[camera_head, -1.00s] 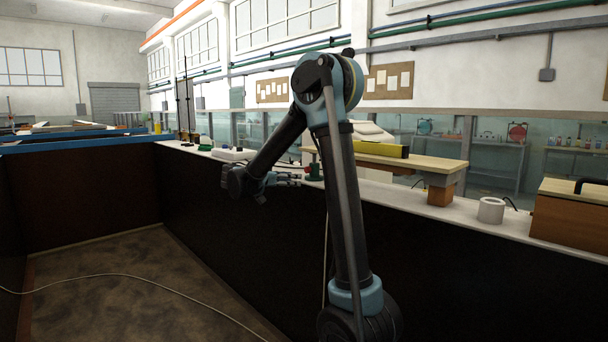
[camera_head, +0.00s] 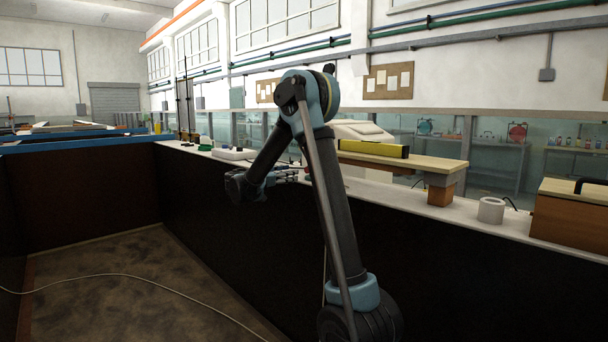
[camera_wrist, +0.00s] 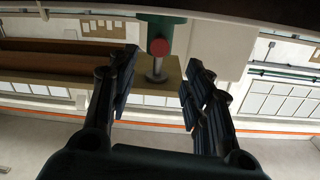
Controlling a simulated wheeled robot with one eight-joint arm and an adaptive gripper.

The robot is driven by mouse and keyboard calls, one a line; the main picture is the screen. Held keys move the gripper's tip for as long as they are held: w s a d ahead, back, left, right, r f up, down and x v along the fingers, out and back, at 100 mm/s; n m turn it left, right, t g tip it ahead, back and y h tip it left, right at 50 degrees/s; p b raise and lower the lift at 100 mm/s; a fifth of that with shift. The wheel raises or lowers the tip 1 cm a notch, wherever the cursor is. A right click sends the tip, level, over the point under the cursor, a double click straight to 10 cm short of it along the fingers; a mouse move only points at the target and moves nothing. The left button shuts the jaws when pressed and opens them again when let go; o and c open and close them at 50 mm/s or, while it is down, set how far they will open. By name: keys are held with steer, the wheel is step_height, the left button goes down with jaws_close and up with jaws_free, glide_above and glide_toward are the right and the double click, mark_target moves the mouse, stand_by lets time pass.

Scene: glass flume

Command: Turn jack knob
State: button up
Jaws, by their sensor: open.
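The red jack knob (camera_wrist: 158,47) sits on the green jack body (camera_wrist: 163,22) in the wrist view, with a metal stem (camera_wrist: 156,73) and a wooden block (camera_wrist: 168,92) beside it. My gripper (camera_wrist: 158,80) is open, with one finger on each side of the stem and knob in the picture. The knob lies slightly beyond the fingertips, and no contact shows. In the head view my gripper (camera_head: 292,176) points right over the bench top, and my arm hides most of the jack.
The white bench top (camera_head: 400,198) runs along the dark flume wall. It carries a wooden platform with a yellow level (camera_head: 373,148), a white ring (camera_head: 491,210) and a wooden box (camera_head: 570,215). A white device (camera_head: 233,154) stands farther back. A pale cable crosses the floor.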

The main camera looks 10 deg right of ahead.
steer(key=x, duration=0.9)
steer(key=shift+w+d, duration=0.15)
steer(key=shift+d, duration=0.05)
steer(key=shift+c, duration=0.2)
steer(key=c, duration=1)
